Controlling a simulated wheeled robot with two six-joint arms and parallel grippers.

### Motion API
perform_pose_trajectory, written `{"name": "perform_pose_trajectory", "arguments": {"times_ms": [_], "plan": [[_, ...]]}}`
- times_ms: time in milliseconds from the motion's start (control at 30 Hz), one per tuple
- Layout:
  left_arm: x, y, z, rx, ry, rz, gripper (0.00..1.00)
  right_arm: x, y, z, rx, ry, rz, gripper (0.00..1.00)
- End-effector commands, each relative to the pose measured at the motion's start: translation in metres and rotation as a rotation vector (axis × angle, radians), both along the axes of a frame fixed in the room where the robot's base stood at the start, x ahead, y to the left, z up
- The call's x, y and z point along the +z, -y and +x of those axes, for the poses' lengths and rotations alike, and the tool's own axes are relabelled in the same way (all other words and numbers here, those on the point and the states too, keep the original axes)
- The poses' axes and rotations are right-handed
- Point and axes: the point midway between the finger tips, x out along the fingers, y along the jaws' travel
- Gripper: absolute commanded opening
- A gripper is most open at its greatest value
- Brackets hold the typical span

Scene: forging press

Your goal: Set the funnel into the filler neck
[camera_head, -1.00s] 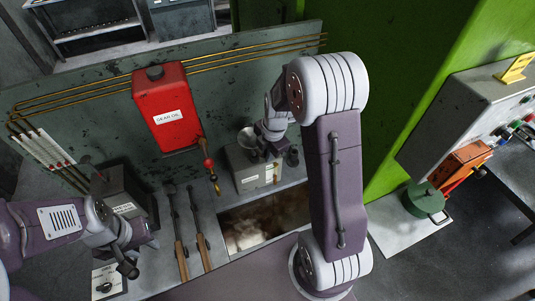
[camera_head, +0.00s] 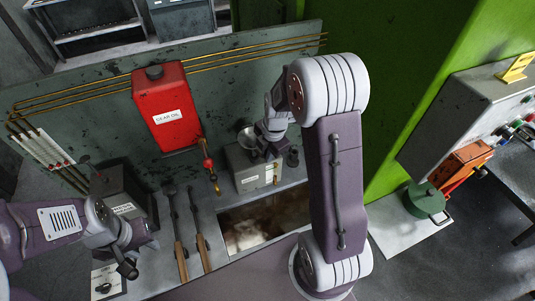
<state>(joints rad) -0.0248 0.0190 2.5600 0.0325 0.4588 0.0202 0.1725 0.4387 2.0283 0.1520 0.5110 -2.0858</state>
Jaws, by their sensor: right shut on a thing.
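The metal funnel (camera_head: 246,138) stands over the top of a grey box (camera_head: 243,173) with a white label, at the left end of my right arm. My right gripper (camera_head: 262,143) is beside the funnel, shut on it; its fingers are mostly hidden behind its own wrist. The filler neck is not clearly visible; the funnel and gripper cover that part of the box top. I cannot tell whether the funnel is seated or just above. My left gripper (camera_head: 128,268) hangs at the left near a dark labelled box (camera_head: 120,190); its jaws are too small to tell.
A red gear oil tank (camera_head: 160,105) with a brass tap hangs on the back panel. Two long-handled tools (camera_head: 187,235) lie on the bench, left of a rectangular opening (camera_head: 262,225). A dark cylinder (camera_head: 292,157) stands right of the grey box. A green can (camera_head: 425,200) is at the right.

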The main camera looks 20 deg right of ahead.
Motion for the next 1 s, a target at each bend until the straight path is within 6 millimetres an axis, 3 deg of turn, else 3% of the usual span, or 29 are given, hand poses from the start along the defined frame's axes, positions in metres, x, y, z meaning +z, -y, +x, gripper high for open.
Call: {"name": "perform_pose_trajectory", "arguments": {"times_ms": [1000], "plan": [[-0.025,0.0,0.0,0.0,0.0,0.0,0.36,-0.027,0.0,0.0,0.0,0.001,0.0,0.0]]}}
